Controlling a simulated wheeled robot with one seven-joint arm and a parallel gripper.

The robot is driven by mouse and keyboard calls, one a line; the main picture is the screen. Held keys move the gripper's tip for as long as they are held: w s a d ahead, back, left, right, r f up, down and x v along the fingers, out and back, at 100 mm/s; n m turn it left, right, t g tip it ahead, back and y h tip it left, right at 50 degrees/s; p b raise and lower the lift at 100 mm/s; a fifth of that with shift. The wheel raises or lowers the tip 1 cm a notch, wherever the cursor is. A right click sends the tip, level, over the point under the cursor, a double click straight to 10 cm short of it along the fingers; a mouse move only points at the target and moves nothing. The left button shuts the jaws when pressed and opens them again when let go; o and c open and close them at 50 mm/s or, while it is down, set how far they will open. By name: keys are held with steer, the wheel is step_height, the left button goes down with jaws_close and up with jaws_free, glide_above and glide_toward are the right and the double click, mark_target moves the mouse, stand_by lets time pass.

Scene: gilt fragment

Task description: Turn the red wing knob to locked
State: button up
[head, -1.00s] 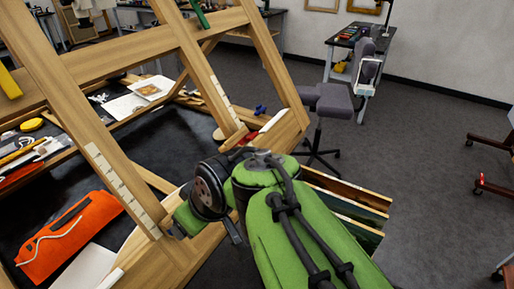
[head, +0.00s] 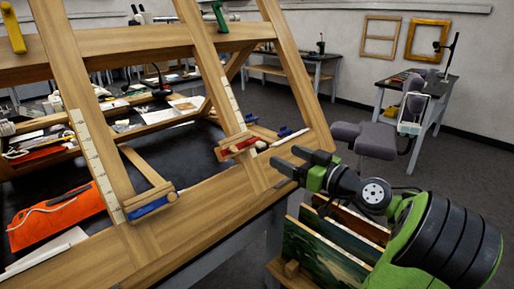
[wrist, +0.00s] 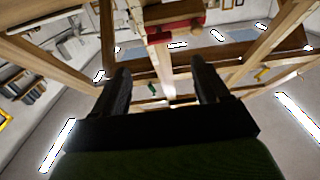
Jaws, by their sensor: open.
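A wooden easel-like frame (head: 130,45) stands on the bench. A red part (head: 238,146) sits at the foot of its second upright, with a wooden block and a pale round end beside it. I cannot make out its wing shape or lock position. It also shows as a red block in the wrist view (wrist: 178,27), above and beyond my fingers. My gripper (head: 297,161) is open and empty, to the right of the red part and apart from it. Its two dark fingers show in the wrist view (wrist: 160,75) with nothing between them.
A blue part (head: 150,206) is on the left upright's foot, and a blue wing-shaped knob (head: 286,131) lies behind the red part. Painted panels (head: 315,255) stand below my gripper. An orange pouch (head: 55,215) lies left.

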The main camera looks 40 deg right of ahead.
mark_target(252, 141)
steer(key=w, duration=1.1)
steer(key=shift+w+a, duration=0.15)
steer(key=shift+w, duration=0.15)
steer(key=shift+c, duration=0.3)
steer(key=c, duration=1)
